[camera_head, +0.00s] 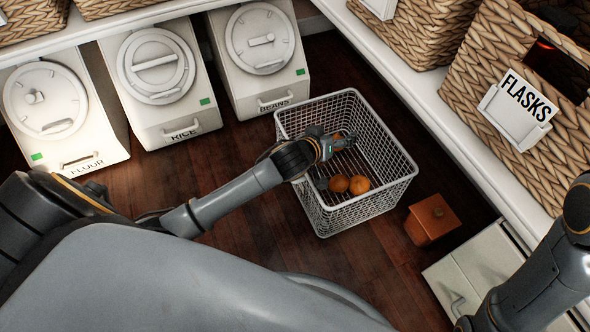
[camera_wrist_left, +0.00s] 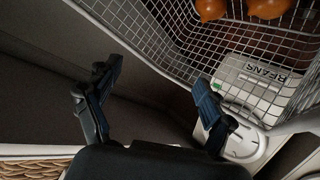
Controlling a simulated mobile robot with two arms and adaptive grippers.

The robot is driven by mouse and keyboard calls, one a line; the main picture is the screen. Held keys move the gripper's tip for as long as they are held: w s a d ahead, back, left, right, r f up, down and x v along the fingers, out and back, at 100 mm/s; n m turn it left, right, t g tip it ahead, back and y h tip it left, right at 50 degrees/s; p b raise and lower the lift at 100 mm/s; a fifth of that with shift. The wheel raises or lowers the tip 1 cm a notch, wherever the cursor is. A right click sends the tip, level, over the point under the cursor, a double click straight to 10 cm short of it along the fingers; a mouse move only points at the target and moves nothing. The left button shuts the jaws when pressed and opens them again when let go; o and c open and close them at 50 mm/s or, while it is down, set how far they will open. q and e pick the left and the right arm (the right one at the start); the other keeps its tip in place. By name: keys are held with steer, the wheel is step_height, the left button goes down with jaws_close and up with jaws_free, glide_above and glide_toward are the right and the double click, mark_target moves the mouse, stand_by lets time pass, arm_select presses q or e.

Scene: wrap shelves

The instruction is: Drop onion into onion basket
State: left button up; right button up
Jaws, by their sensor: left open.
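A white wire basket (camera_head: 380,192) stands on the wooden floor. Two orange-brown onions, one (camera_head: 338,183) beside the other (camera_head: 359,184), lie inside it. They also show at the top of the left wrist view, as a left onion (camera_wrist_left: 210,8) and a right onion (camera_wrist_left: 267,8). My left gripper (camera_head: 338,143) is over the basket's far part, with a small orange patch by it that I cannot tell clearly. In the left wrist view its two fingers (camera_wrist_left: 155,92) are spread with nothing between them. My right gripper is out of view.
White bins labelled flour (camera_head: 85,150), rice (camera_head: 160,110) and beans (camera_head: 260,85) stand at the left and back. A small brown box (camera_head: 432,220) sits right of the basket. A shelf with a wicker flasks basket (camera_head: 480,75) borders the right.

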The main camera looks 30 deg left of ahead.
arm_select(q)
steer(key=v, duration=1.1)
steer(key=shift+s+r, duration=0.2)
steer(key=shift+s, duration=0.1)
